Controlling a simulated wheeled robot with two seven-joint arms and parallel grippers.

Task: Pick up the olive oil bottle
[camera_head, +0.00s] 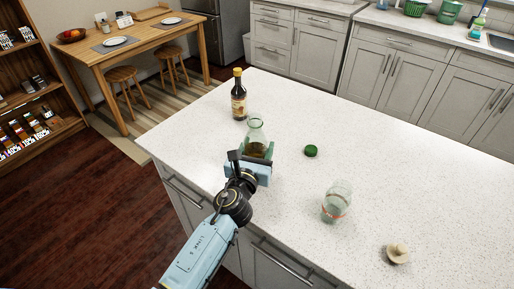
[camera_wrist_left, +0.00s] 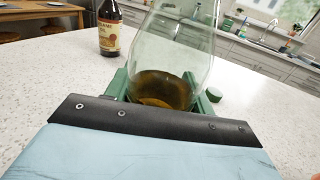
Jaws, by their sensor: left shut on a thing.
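The olive oil bottle (camera_head: 256,127) is clear, slightly greenish glass with yellow-brown liquid in its lower part. It stands upright at the near-left part of the white island counter (camera_head: 290,118), and I cannot tell whether its base touches the counter. My left gripper (camera_head: 259,151) is shut on its lower body. In the left wrist view the bottle (camera_wrist_left: 172,50) rises between the green fingers (camera_wrist_left: 160,88); its top is cut off there. A round green lid (camera_head: 311,150) lies on the counter to its right. My right gripper is not in view.
A dark sauce bottle with a yellow cap (camera_head: 239,95) stands close behind the olive oil bottle, to the left. An empty glass jar (camera_head: 337,203) and a small pale lid with a knob (camera_head: 397,254) are to the right. The counter's far right is clear.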

